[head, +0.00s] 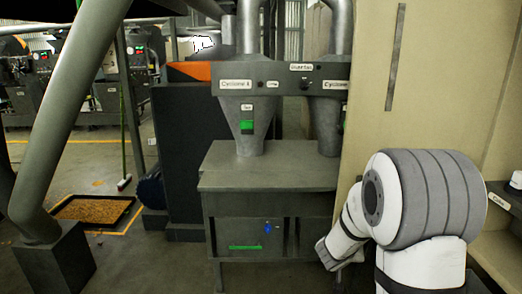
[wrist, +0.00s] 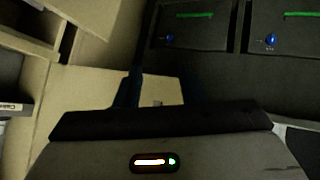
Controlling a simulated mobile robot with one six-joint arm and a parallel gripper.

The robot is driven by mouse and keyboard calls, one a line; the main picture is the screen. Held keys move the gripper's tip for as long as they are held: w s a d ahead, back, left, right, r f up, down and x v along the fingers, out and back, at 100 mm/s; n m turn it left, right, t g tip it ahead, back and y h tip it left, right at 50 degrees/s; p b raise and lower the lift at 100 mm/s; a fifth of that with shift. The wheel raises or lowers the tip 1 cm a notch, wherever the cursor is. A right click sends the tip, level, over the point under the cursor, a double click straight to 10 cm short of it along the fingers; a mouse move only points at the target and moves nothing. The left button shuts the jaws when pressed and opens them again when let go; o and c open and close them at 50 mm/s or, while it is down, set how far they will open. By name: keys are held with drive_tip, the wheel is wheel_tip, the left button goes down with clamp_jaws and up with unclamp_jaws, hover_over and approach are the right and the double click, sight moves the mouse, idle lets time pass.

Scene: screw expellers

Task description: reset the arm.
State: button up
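My arm shows at the right of the head view, with a large white and grey joint in front and a smaller link bent down and left toward the cabinet under the cyclones. The gripper end cannot be made out there. In the wrist view my gripper (wrist: 133,90) shows as a dark, narrow upright part above a wide dark edge and a grey body with a small lit indicator. I see nothing held. Its two fingertips cannot be told apart, so its opening is unclear.
The dark metal cabinet (head: 228,232) stands left of my arm; its fronts (wrist: 195,35) have green strips and blue knobs. A beige wall (head: 370,90) rises behind my arm. A shelf (head: 505,200) is at the right edge. A grain tray (head: 128,222) lies on the left floor.

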drive_tip(key=s+a+r+n+y+p, duration=0.25)
drive_tip(key=s+a+r+y, duration=0.45)
drive_tip(key=s+a+r, duration=0.35)
drive_tip(key=s+r+g, duration=0.2)
drive_tip(key=s+g, duration=0.1)
drive_tip(key=s, duration=0.6)
drive_tip(key=s+r+g+h+p, duration=0.1)
drive_tip(key=s+r+g, duration=0.1)
drive_tip(key=s, duration=0.7)
drive_tip(key=shift+s+d+g+h, duration=0.2)
drive_tip(key=shift+g+h, duration=0.1)
drive_tip(key=shift+g, duration=0.1)
